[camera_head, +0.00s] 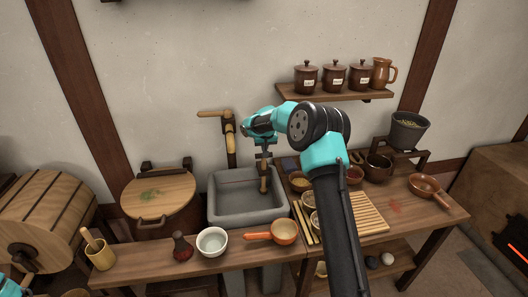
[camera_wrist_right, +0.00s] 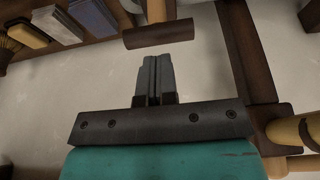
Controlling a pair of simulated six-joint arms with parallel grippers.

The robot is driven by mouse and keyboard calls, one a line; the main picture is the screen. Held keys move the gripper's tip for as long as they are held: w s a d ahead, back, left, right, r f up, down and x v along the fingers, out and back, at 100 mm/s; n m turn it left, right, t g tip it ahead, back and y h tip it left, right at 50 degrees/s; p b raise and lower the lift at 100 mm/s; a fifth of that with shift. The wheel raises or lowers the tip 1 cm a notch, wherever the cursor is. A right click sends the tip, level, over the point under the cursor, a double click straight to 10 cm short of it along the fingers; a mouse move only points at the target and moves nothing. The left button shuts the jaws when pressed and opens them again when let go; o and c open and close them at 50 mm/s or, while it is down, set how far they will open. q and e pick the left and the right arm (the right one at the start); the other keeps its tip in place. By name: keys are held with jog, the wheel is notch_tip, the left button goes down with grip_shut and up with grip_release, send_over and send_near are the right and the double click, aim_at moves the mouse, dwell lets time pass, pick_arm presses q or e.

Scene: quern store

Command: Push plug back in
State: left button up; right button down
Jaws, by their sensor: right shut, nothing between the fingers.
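My right gripper (camera_head: 263,163) reaches in over the stone sink (camera_head: 224,184) with its fingers pointing down. In the right wrist view its two grey fingers (camera_wrist_right: 152,62) are together with nothing between them. A wooden piece that looks like the plug (camera_head: 264,185) is just below the fingers in the head view. In the right wrist view it shows as a pale peg with a dark crossbar (camera_wrist_right: 158,36), just beyond the fingertips and apart from them in the picture. I cannot tell whether its far end sits in a hole. My left gripper is out of view; only teal arm parts show at the lower left corner.
A wooden spout pipe (camera_head: 231,145) rises behind the sink. A white bowl (camera_head: 212,241), a dark red bottle (camera_head: 183,249) and an orange-brown pan (camera_head: 284,232) stand in front. A slatted board (camera_head: 366,211) lies right. A shelf (camera_head: 335,97) with lidded jars is on the wall.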

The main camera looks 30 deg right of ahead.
jog(key=v, duration=1)
jog(key=shift+r, duration=0.4)
jog(key=shift+a, duration=0.1)
jog(key=s+a+f+n+y, duration=0.1)
jog(key=s+a+f+y, duration=0.35)
jog(key=a+f, duration=0.8)
jog(key=shift+n+g+y, duration=0.35)
jog(key=shift+n+g, duration=0.05)
jog(key=shift+g, duration=0.2)
jog(key=s+a+f, duration=0.3)
jog(key=s+a, duration=0.1)
jog(key=s, duration=0.1)
jog(key=s+a+f, duration=0.4)
jog(key=s, duration=0.2)
jog(key=s+a+f, duration=0.3)
jog(key=s+a, duration=0.1)
jog(key=s, duration=0.1)
jog(key=shift+s+f, duration=0.3)
jog(key=shift+s, duration=0.05)
jog(key=s+f+g, duration=0.2)
jog(key=s+f, duration=1.1)
jog(key=s, duration=0.5)
jog(key=shift+f, duration=0.25)
